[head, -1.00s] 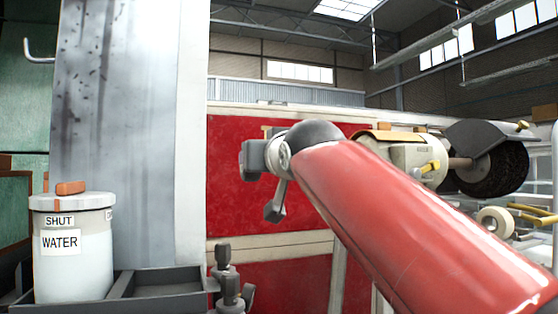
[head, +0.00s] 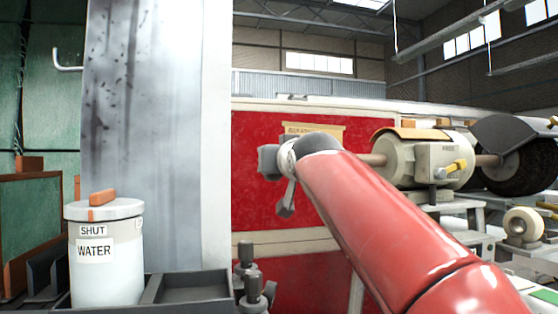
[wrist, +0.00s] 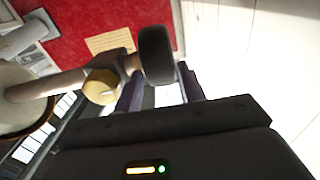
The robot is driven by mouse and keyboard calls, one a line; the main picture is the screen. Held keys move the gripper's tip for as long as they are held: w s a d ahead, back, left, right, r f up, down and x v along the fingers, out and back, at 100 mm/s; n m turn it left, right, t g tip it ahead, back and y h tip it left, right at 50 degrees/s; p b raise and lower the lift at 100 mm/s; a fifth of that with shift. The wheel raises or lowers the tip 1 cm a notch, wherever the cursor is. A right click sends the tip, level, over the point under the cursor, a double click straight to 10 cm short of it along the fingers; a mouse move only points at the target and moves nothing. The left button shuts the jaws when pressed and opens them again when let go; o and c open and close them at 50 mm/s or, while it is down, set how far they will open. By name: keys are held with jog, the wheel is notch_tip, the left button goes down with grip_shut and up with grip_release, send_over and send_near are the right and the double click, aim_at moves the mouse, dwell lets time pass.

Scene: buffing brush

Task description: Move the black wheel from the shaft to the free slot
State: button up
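In the wrist view a small black wheel (wrist: 157,54) sits at the end of a pale shaft (wrist: 65,84) that comes from the machine at left. A yellow knob-like part (wrist: 101,86) is beside the shaft. My gripper (wrist: 161,78) is open, with one finger on each side of the wheel's near edge; a gap shows at the right finger. In the head view my gripper (head: 268,160) is left of the machine's left shaft (head: 373,160), and my red arm hides the shaft's end. I cannot make out the free slot.
The buffing machine (head: 420,165) stands at right, with a large bristly black wheel (head: 525,165) under a dark guard. A white water can (head: 105,270) stands in a grey tray (head: 190,287) at lower left. Dark upright posts (head: 252,287) stand beside the tray. A metal column (head: 150,140) rises behind.

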jog(key=c, duration=0.6)
jog(key=shift+o, duration=0.2)
jog(key=shift+r, duration=0.2)
jog(key=shift+a, duration=0.1)
jog(key=shift+s+a+b, duration=0.2)
jog(key=shift+s+a, duration=0.1)
jog(key=shift+a, duration=0.55)
jog(key=shift+s+a+b, duration=0.15)
jog(key=shift+s+a, duration=0.1)
jog(key=shift+a, duration=0.55)
jog(key=shift+s+d+r+p, duration=0.1)
jog(key=shift+s+r+p, duration=0.2)
jog(key=shift+r+p, duration=0.65)
jog(key=shift+s+d+r+p, duration=0.1)
jog(key=shift+s+r+p, duration=0.25)
jog(key=shift+r, duration=1.2)
jog(key=shift+s+r+p, duration=0.3)
jog(key=shift+r+p, duration=0.3)
jog(key=shift+r, duration=0.65)
